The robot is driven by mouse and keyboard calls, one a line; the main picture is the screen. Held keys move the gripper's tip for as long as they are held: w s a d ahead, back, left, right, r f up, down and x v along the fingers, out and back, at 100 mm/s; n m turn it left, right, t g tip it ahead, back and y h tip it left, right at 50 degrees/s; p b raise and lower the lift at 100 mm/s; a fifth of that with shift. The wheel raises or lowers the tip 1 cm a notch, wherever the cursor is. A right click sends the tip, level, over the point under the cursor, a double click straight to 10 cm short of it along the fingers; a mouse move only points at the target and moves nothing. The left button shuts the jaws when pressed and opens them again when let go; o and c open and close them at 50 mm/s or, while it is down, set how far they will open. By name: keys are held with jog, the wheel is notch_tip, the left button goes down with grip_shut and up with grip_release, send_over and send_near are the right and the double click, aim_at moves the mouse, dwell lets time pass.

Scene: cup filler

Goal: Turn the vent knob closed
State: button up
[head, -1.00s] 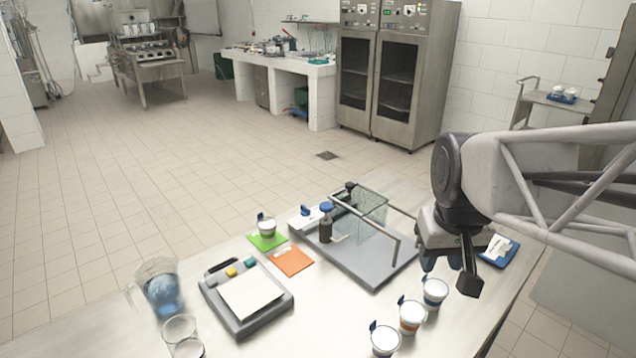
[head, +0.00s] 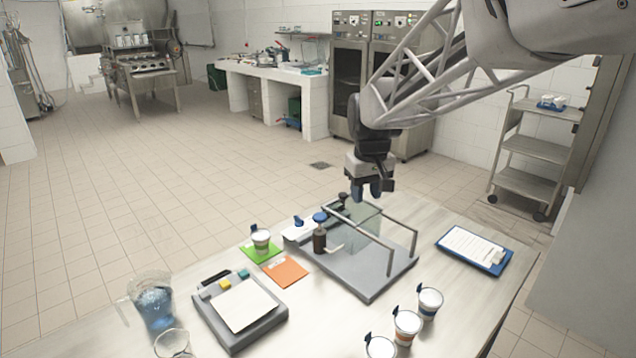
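The filler apparatus stands on a grey base plate (head: 370,284) with a clear panel and metal rails. A small black knob-like part (head: 343,197) is at its back edge. A white block with a blue knob-like part (head: 298,220) is at its left. A dark brown bottle with a blue top (head: 319,240) stands between them, its spout to the right. I cannot tell for sure which part is the vent knob. My gripper (head: 368,194) points down above the back of the apparatus, just right of the black part. Its fingers look empty; their gap is too small to judge.
Green (head: 262,252) and orange (head: 285,270) cards lie left of the apparatus, a lidded cup (head: 260,240) on the green one. A scale (head: 240,314) and blue pitcher (head: 152,302) are front left. Three cups (head: 407,326) stand front right. A clipboard (head: 474,250) lies at right.

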jog(key=w+a+f, duration=0.2)
jog(key=w+a, duration=0.1)
jog(key=w, duration=0.2)
jog(key=w+a+f+n, duration=0.1)
jog(key=w+a+f, duration=0.1)
jog(key=w, duration=0.3)
jog(key=w+a+f+n, duration=0.1)
jog(key=w+a+f, duration=0.2)
jog(key=w+a, duration=0.1)
jog(key=shift+w+a+g, duration=0.15)
jog(key=shift+w+g, duration=0.15)
jog(key=shift+w, duration=0.25)
jog(key=n, duration=0.2)
send_over(298, 216)
jog(key=shift+g, duration=0.3)
jog(key=f, duration=0.9)
jog(key=shift+s+f, duration=0.1)
jog(key=shift+s, duration=0.1)
jog(key=shift+f, duration=0.2)
jog(key=shift+f, duration=3.75)
grip_shut()
